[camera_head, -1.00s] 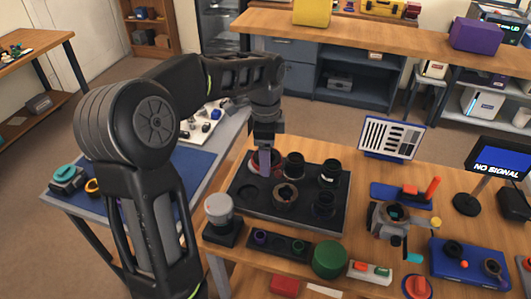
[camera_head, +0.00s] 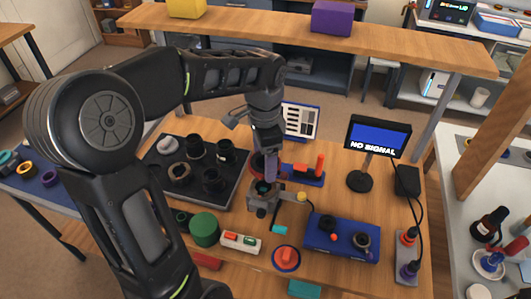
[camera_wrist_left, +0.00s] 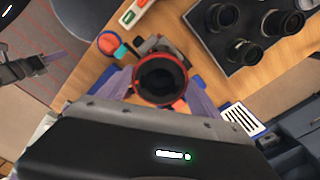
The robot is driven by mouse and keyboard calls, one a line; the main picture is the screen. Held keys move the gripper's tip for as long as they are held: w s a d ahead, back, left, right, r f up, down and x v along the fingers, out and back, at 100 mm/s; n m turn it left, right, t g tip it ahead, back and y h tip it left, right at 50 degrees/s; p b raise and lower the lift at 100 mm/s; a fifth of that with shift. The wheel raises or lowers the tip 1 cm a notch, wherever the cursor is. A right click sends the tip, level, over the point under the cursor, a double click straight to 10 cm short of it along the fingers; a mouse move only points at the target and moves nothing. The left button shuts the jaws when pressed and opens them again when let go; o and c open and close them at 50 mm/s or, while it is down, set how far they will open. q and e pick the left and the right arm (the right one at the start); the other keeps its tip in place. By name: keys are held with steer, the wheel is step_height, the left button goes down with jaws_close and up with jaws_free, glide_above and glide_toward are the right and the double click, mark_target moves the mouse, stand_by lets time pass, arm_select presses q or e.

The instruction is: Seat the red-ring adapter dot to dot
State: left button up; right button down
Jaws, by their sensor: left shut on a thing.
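My left gripper (camera_head: 269,178) is shut on the red-ring adapter (camera_head: 256,166). It holds it over the grey clamped mount (camera_head: 262,203) on the wooden bench. In the left wrist view, the red-rimmed dark adapter (camera_wrist_left: 160,78) sits between the two purple fingers of the left gripper (camera_wrist_left: 162,92). The mount (camera_wrist_left: 152,46) shows partly behind it there. I cannot tell whether the adapter touches the mount, and I cannot make out the dots. My right gripper (camera_wrist_left: 45,62) shows at the left of the wrist view, away from the adapter; its jaw opening is unclear.
A dark tray (camera_head: 224,200) with several lens rings stands left of the mount. A monitor (camera_head: 378,136) stands behind right.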

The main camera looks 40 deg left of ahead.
mark_target(263, 165)
arm_select(q)
steer(key=shift+s+a, duration=0.1)
steer(key=shift+a, duration=0.25)
steer(key=shift+d, duration=0.1)
steer(key=shift+d, duration=0.1)
steer(key=shift+f, duration=0.1)
step_height(263, 165, down, 5)
steer(key=b, duration=0.4)
steer(key=shift+r, duration=0.2)
steer(key=shift+f+b, duration=0.35)
steer(key=shift+f, duration=0.25)
steer(key=shift+f+b, duration=0.4)
steer(key=shift+f, duration=0.45)
stand_by(2.1)
steer(key=shift+r, duration=0.1)
